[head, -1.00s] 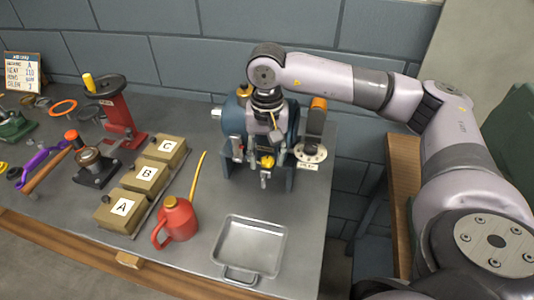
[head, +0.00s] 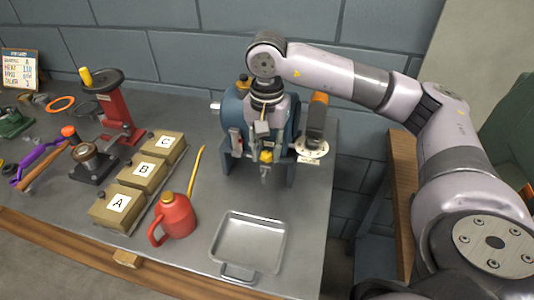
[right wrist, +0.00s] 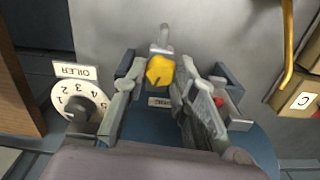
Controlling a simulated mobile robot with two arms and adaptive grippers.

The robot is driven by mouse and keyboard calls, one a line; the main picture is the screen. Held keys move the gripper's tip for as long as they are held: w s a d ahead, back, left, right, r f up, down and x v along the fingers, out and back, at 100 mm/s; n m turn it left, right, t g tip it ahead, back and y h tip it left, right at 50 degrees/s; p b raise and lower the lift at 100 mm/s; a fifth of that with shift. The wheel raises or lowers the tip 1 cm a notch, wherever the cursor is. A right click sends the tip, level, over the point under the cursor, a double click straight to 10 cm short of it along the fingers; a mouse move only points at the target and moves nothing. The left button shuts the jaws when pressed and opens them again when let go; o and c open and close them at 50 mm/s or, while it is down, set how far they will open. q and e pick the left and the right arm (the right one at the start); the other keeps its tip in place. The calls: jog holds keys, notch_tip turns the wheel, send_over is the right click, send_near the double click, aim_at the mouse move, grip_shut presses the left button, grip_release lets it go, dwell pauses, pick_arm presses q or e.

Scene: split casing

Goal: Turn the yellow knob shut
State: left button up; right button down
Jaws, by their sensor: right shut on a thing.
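The yellow knob (head: 266,156) is on the front of the blue casing (head: 238,110), above a small metal spout. It also shows in the right wrist view (right wrist: 160,71), near the top middle. My right gripper (head: 265,146) reaches down over the casing from above and is shut on the yellow knob. The exact finger contact is small and partly hidden in the head view. My left gripper is in neither view.
An OILER dial (head: 312,150) sits right of the casing. A metal tray (head: 222,240) lies in front of it. A red oil can (head: 175,217) and lettered boxes (head: 143,171) stand left. Bare bench lies between casing and tray.

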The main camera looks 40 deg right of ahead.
aim_at(267, 154)
jog(key=shift+m, duration=0.7)
jog(key=c, duration=1.3)
grip_release()
notch_tip(267, 154, up, 12)
